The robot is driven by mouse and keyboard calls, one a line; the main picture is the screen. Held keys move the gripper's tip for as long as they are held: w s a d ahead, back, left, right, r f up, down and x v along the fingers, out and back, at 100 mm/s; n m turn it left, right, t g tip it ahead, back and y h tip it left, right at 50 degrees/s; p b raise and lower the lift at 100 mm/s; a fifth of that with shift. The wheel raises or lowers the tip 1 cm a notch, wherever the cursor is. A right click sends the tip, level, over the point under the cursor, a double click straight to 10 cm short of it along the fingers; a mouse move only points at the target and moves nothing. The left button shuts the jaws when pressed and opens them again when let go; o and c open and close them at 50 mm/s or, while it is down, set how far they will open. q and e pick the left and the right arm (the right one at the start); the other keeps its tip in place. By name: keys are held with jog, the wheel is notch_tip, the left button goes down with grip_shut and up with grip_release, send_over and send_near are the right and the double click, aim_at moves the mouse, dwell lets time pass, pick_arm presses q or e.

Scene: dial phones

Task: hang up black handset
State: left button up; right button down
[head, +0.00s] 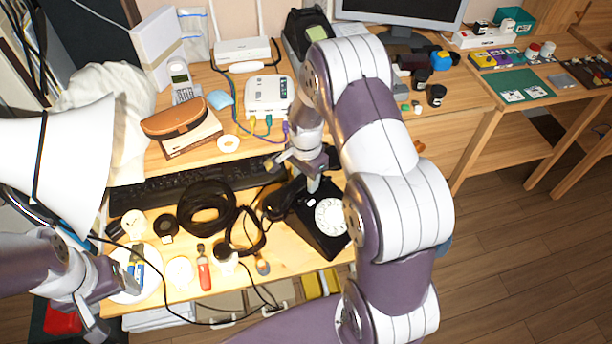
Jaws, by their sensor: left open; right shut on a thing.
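The black dial phone (315,232) stands on the front right of the wooden desk, its white dial (331,216) facing up. My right gripper (296,176) is just above the phone's back part and is shut on the black handset (274,203), whose dark end shows at the phone's left side. The arm and gripper hide much of the handset and the cradle, so I cannot tell whether the handset touches the cradle. My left gripper (113,302) is open at the desk's front left, beside a white plate with blue-handled pliers (138,268).
A black keyboard (180,187) lies behind a black cable coil (207,207). A red screwdriver (204,268) and other small items lie along the front edge. A white router (268,95), brown case (175,118) and another dark phone (306,35) stand farther back.

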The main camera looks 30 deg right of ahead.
jog(key=shift+f+b, duration=0.4)
jog(key=shift+f, duration=0.4)
jog(key=c, duration=0.6)
grip_release()
jog(key=shift+r, duration=0.3)
notch_tip(320, 180, up, 12)
jog(key=shift+r+p, duration=0.1)
jog(key=shift+p, duration=0.4)
